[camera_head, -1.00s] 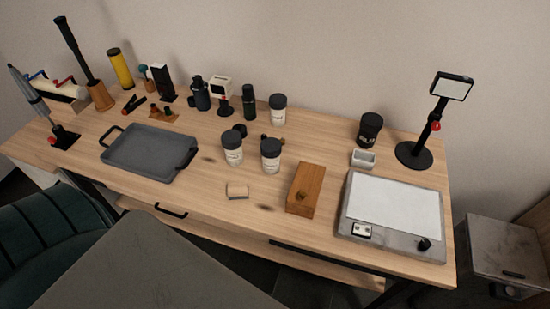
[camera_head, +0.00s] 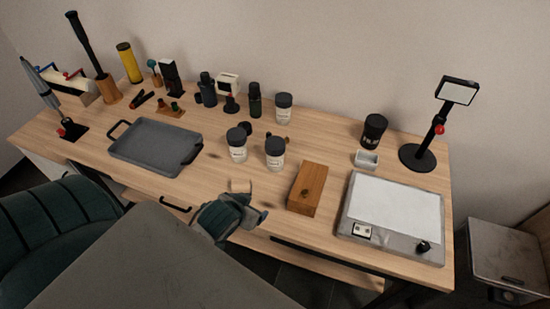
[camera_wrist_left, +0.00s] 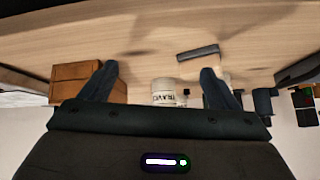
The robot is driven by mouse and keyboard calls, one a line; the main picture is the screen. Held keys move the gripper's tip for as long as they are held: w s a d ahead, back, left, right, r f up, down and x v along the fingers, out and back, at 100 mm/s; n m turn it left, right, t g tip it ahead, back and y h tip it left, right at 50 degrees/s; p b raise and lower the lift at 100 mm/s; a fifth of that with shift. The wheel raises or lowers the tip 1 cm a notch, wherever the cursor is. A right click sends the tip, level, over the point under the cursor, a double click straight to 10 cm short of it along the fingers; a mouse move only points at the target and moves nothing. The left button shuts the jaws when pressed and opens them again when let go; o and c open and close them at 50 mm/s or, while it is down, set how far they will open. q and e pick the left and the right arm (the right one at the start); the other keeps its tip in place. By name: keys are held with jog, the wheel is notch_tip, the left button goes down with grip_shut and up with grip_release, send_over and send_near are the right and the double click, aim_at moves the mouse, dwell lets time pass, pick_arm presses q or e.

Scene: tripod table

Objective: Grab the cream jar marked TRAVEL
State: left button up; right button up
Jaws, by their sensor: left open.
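A white jar with a black lid and the word TRAVEL (camera_wrist_left: 164,92) shows between my open fingers in the left wrist view, some way beyond them. It appears to be the front jar nearer the wooden box in the head view (camera_head: 274,153), where labels are too small to read. A similar jar (camera_head: 237,146) stands left of it, and another (camera_head: 284,107) stands behind. My left gripper (camera_head: 248,206) is open and empty over the table's front edge, in front of the jars; its fingers also show in the wrist view (camera_wrist_left: 160,84). My right gripper is out of view.
A wooden box (camera_head: 307,189) stands right of the jars. A grey tray (camera_head: 155,150) lies at the left, and a flat grey device (camera_head: 392,215) at the right. Bottles and a black jar (camera_head: 373,130) stand behind.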

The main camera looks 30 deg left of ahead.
aim_at(269, 150)
pick_arm(q)
jog(key=w+a+r+t, duration=0.1)
jog(key=w, duration=0.4)
jog(key=w+a+r+t, duration=0.2)
jog(key=w, duration=0.3)
jog(key=w+a+r+t+p, duration=0.1)
jog(key=w+r+t, duration=0.1)
jog(key=w, duration=0.3)
jog(key=shift+w+a+r+n, duration=0.15)
jog(key=shift+w+n, duration=0.15)
jog(key=shift+n, duration=0.1)
jog(key=x, duration=0.1)
jog(key=p+x, duration=0.1)
jog(key=x, duration=0.1)
jog(key=p+x, duration=0.1)
jog(key=x, duration=0.1)
jog(key=shift+d, duration=0.3)
jog(key=shift+w+f, duration=0.25)
jog(key=shift+f, duration=0.1)
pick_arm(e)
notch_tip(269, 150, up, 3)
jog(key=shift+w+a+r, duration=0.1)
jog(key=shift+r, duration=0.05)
pick_arm(q)
jog(key=shift+c, duration=0.2)
jog(key=c, duration=1)
jog(key=shift+c, duration=0.3)
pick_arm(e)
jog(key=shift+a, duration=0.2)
